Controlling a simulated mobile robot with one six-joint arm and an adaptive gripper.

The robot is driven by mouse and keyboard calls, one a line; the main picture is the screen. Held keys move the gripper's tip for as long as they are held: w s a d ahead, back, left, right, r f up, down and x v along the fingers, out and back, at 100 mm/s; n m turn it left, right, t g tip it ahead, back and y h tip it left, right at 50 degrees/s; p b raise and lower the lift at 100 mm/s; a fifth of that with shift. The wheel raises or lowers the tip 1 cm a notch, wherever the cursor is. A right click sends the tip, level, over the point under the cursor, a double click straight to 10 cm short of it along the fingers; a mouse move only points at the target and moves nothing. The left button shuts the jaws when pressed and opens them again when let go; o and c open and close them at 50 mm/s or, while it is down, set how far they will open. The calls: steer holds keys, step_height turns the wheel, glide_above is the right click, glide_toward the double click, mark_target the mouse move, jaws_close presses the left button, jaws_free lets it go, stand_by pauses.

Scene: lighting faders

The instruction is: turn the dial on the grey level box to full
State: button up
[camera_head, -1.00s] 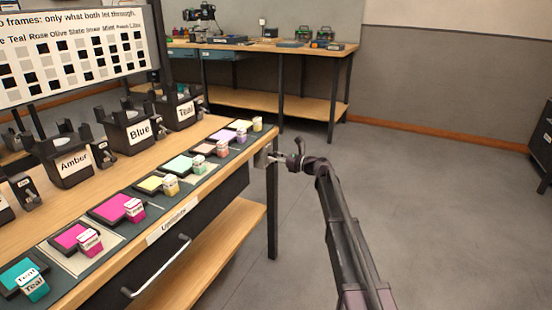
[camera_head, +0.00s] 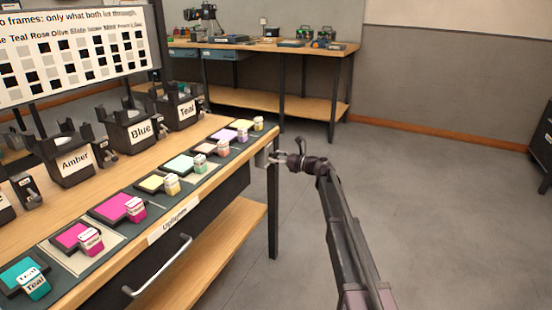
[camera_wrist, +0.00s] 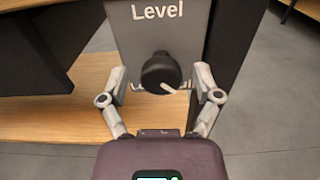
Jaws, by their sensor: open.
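The grey level box (camera_wrist: 190,25), marked "Level", fills the upper middle of the wrist view. Its round black dial (camera_wrist: 160,70) carries a pale pointer mark that slants toward the lower right. My gripper (camera_wrist: 160,84) is open, with one finger on each side of the dial; I cannot tell whether either finger touches it. The dial is hidden there.
The wooden bench (camera_head: 130,170) carries coloured filter tiles along its front edge and black lamp holders labelled Amber, Blue and Teal. A drawer with a handle (camera_head: 160,268) is below. A second bench (camera_head: 270,47) stands behind. The floor (camera_head: 430,200) at right is clear.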

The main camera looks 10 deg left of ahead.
steer(key=shift+d, duration=0.15)
steer(key=v, duration=1.1)
steer(key=shift+s+d, duration=0.2)
steer(key=shift+d, duration=0.1)
